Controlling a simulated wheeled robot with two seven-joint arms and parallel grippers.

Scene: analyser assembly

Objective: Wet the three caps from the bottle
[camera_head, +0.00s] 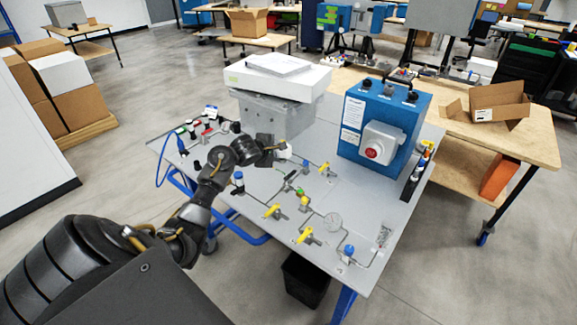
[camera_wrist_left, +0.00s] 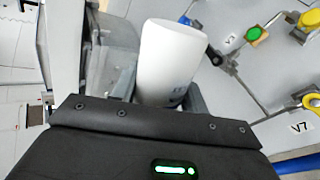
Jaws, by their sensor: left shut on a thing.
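My left gripper (camera_head: 276,150) is over the left middle of the grey bench panel. It is shut on a white bottle, which fills the middle of the left wrist view (camera_wrist_left: 170,60). In the head view only a small white part of the bottle (camera_head: 285,151) shows beside the dark fingers. Small blue-topped fittings stand on the panel, one left of centre (camera_head: 239,179) and one near the front right (camera_head: 348,251). I cannot tell which parts are the three caps. My right gripper is not in view.
A blue box with a red button (camera_head: 384,125) stands at the right. A grey case (camera_head: 272,114) under a white box (camera_head: 275,78) stands behind the gripper. Small coloured parts lie at the left.

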